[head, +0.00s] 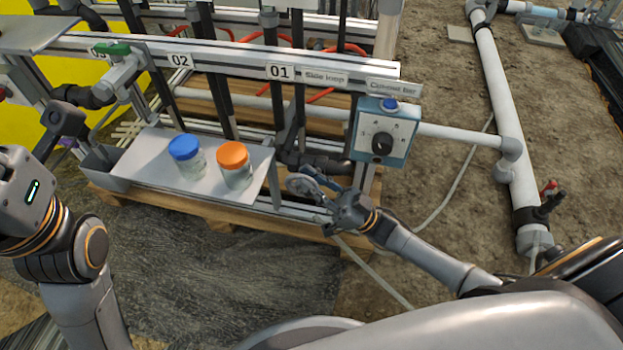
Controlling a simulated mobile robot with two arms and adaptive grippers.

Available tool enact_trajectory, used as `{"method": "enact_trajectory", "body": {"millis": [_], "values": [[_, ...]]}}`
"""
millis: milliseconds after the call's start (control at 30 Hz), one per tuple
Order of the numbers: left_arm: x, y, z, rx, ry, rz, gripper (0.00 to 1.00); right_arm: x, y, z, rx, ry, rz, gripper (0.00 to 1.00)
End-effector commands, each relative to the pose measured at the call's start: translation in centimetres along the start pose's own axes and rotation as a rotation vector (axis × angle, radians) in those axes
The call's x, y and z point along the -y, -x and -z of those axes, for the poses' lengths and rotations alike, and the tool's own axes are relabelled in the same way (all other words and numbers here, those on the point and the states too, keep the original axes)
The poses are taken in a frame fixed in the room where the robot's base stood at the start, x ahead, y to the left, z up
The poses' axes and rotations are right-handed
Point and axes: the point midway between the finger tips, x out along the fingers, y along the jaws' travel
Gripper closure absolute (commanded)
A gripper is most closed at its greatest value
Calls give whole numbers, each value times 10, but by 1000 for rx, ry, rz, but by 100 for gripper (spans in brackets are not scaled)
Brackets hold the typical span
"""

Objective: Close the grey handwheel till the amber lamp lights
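The grey handwheel (301,186) is low on the skid's front right, below the control box, and is partly covered by my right gripper. My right gripper (322,186) reaches it from the right, its fingers at the wheel's right rim. They overlap the wheel in the picture; whether they are closed on the rim is too small to tell. My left arm stands at the left edge, its gripper (62,120) partly seen near the shelf's left end, well away from the wheel. Its fingers cannot be made out. I see no lit amber lamp.
A control box (399,145) with a black dial and a blue cap stands above and right of the wheel. Jars with blue (185,148) and orange (233,155) lids stand on a grey shelf (150,160). A green-handled valve (115,52) is at upper left. Pipes run right.

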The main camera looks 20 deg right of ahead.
Motion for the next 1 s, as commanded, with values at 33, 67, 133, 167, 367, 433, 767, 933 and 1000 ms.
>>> {"method": "enact_trajectory", "body": {"millis": [33,67,133,167,367,433,767,933,1000], "values": [[0,0,0,0,0,0,46,0,0,0,0,0,0,79],[0,0,0,0,0,0,46,0,0,0,-1,0,1,79],[0,0,0,1,0,1,46,0,0,0,-1,0,1,79],[0,0,0,2,0,1,46,0,0,0,-1,0,0,79],[0,0,0,2,0,0,46,0,21,0,3,0,-1,79],[0,0,0,2,0,0,46,-1,35,-1,4,0,-3,79],[0,0,0,1,0,0,46,-1,102,0,2,1,-2,79],[0,0,0,1,0,0,46,0,117,0,0,1,-1,79],[0,0,0,1,0,0,46,0,120,0,0,1,-1,79]]}}
